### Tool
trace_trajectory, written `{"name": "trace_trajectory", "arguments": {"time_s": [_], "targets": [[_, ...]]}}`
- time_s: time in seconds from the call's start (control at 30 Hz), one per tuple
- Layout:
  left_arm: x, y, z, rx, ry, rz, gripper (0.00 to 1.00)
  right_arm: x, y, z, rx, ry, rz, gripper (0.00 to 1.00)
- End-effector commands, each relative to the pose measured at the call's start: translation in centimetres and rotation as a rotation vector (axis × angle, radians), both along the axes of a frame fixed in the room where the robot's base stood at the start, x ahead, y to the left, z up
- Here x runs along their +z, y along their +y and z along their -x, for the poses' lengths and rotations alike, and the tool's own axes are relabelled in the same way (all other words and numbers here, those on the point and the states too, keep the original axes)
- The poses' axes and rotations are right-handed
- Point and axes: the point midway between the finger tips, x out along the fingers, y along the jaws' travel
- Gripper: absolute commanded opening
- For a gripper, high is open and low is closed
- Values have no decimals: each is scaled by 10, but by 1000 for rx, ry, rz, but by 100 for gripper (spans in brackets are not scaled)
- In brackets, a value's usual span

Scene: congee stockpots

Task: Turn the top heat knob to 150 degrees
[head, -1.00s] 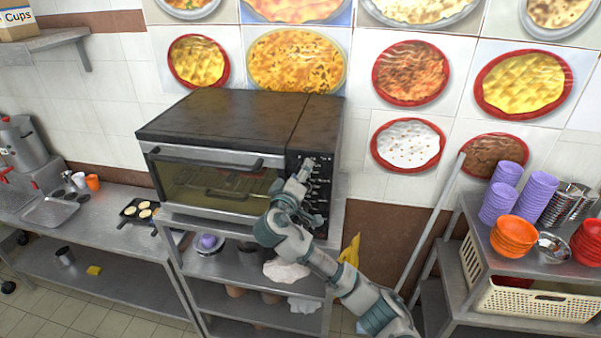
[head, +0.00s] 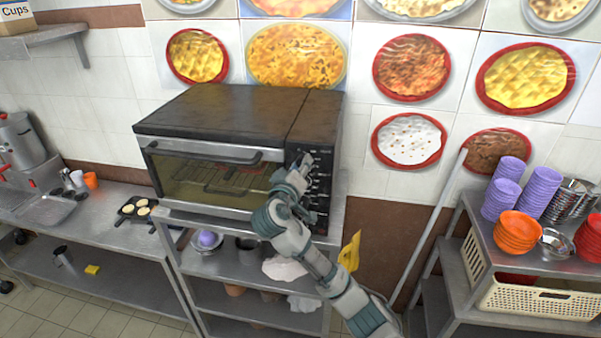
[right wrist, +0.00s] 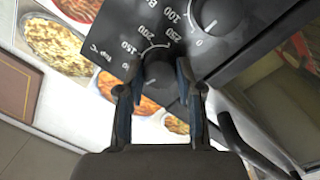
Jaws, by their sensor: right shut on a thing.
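The oven (head: 215,150) stands on a metal shelf unit, with a dark control panel (head: 322,180) on its right front. My right gripper (head: 302,164) is at the upper part of this panel. In the right wrist view, its two fingers (right wrist: 155,78) stand on either side of a round dark knob, the top heat knob (right wrist: 158,72), and are shut on it. Printed numbers, 150 among them, show around it. Its pointer direction is hard to read. A second knob (right wrist: 215,14) sits beside it on the panel. My left gripper is not in view.
A side rack (head: 470,235) on the right holds purple bowls (head: 530,190) and orange bowls (head: 515,232). A long pole (head: 430,225) leans on the wall beside it.

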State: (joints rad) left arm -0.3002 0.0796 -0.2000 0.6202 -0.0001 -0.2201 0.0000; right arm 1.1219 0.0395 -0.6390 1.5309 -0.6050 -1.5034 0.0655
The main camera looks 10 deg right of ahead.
Motion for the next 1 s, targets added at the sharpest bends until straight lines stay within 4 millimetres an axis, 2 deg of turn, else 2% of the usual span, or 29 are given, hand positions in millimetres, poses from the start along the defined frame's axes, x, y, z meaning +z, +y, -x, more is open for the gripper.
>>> {"name": "trace_trajectory", "arguments": {"time_s": [0.03,0.4,1.0], "targets": [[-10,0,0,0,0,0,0,-10,2,-1,4,-6,-43,1],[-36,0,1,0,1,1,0,-9,3,-1,2,-136,-370,1],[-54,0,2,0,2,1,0,-7,2,-1,-4,-339,-865,1]]}}
